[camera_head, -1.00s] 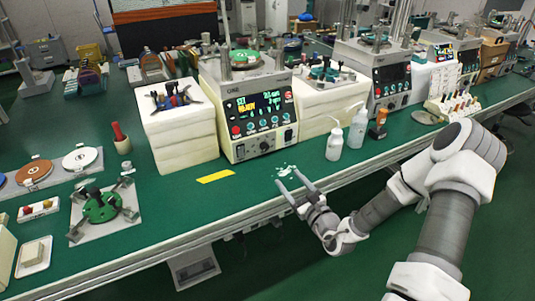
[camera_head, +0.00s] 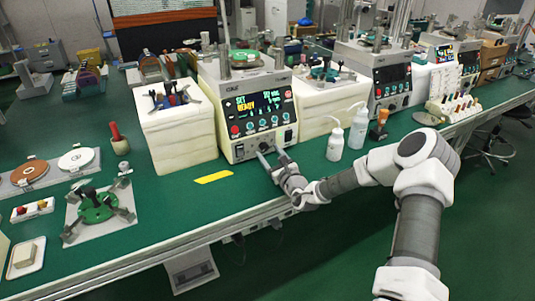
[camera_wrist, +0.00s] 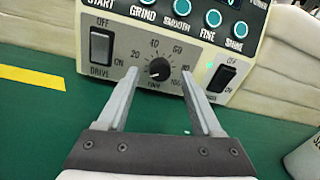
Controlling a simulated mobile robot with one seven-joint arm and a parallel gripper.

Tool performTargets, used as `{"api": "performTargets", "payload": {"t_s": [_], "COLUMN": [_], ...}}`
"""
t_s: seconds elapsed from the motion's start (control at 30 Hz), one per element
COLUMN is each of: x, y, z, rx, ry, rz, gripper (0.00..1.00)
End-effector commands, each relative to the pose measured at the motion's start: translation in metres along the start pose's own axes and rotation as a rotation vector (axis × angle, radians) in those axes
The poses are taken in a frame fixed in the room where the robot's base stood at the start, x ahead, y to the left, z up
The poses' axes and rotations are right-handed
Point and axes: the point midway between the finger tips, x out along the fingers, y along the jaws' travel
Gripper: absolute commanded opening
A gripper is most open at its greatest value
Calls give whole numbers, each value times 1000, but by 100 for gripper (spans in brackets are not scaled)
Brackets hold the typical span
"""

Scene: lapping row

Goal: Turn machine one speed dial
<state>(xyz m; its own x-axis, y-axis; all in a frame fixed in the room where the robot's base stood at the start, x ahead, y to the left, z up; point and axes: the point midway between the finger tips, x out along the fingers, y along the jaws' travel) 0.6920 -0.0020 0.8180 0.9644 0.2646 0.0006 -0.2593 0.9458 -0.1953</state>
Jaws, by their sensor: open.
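Machine one (camera_head: 252,112) is the cream lapping machine on the green bench, its lit display (camera_head: 258,105) reading "SET" and "READY". Its speed dial (camera_wrist: 159,68) is a black knob with a pale pointer line, on a grey plate with a printed scale around it. My gripper (camera_wrist: 158,92) is open and empty in front of the plate, one finger to each side of the dial, lower than it in the wrist view. The fingers appear apart from the knob. In the head view my gripper (camera_head: 271,157) is at the machine's lower front and partly covers the dial.
A drive switch (camera_wrist: 102,46) sits left of the dial and another rocker switch (camera_wrist: 221,79) with a green light sits right. Round buttons (camera_wrist: 178,10) run above. White bottles (camera_head: 336,143) stand right of the machine. A yellow strip (camera_head: 214,177) lies on the bench at left.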

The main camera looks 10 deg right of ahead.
Motion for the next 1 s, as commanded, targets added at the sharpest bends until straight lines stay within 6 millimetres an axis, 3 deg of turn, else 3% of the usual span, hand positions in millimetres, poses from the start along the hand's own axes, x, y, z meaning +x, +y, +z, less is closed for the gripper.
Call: {"api": "performTargets", "payload": {"t_s": [0.2, 0.5, 0.87, 1.0], "x": [16, 18, 17, 17], "y": [0, 0, 0, 0], "z": [0, 0, 0, 0], "rx": [1, 0, 0, 0], "ry": [0, 0, 0, 0], "rz": [-1, 0, -1, -1], "gripper": [67, 67, 2, 0]}}
